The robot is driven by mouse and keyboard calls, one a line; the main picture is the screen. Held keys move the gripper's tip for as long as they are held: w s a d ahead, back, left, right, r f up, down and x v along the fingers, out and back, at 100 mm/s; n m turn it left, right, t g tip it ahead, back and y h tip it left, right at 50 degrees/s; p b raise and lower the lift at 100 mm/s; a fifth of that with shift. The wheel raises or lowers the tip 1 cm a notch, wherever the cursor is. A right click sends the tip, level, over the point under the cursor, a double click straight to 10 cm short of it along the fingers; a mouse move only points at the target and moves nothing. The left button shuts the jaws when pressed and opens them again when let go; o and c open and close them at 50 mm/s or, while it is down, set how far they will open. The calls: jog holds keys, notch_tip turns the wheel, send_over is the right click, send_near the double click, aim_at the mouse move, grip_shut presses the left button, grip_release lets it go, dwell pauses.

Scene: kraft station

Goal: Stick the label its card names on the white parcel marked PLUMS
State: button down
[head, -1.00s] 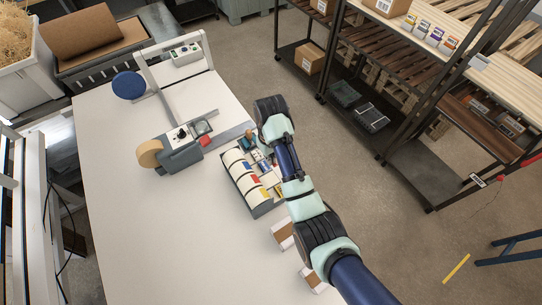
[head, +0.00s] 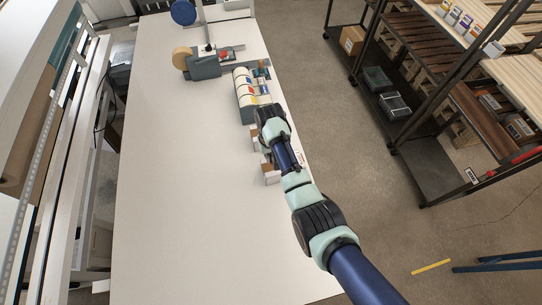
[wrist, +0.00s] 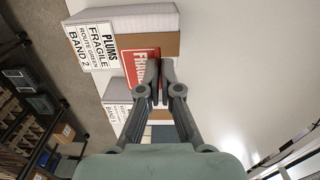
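In the wrist view, the white parcel (wrist: 155,21) marked PLUMS lies at the top. Its card (wrist: 89,45) reads PLUMS, FRAGILE, ROUTE GREEN, BAND 2, and a brown face shows below its white side. My gripper (wrist: 159,72) is shut on a red FRAGILE label (wrist: 138,66), partly hidden by the fingers. The label is close to the parcel's brown face; I cannot tell whether they touch. In the head view, a white-and-brown parcel (head: 271,173) shows near the table's right edge, and my gripper's fingers are hidden.
Another parcel's card (wrist: 117,113) shows below the label in the wrist view. A rack of label rolls (head: 246,92) stands beyond my arm, with a tape dispenser (head: 204,67) behind it. The table's (head: 180,190) middle is clear. Shelves (head: 440,110) stand across the aisle.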

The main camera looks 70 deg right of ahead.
aim_at(270, 167)
jog(key=shift+w+d+f, duration=0.15)
jog(key=shift+f, duration=0.05)
notch_tip(270, 167, down, 6)
jog(key=b, duration=0.6)
jog(key=shift+r, duration=0.1)
jog(key=shift+f, duration=0.4)
dwell(0.9)
jog(key=c, duration=1.2)
grip_release()
jog(key=shift+c, duration=0.2)
notch_tip(270, 167, up, 5)
jog(key=p, duration=0.4)
jog(key=shift+f, duration=0.15)
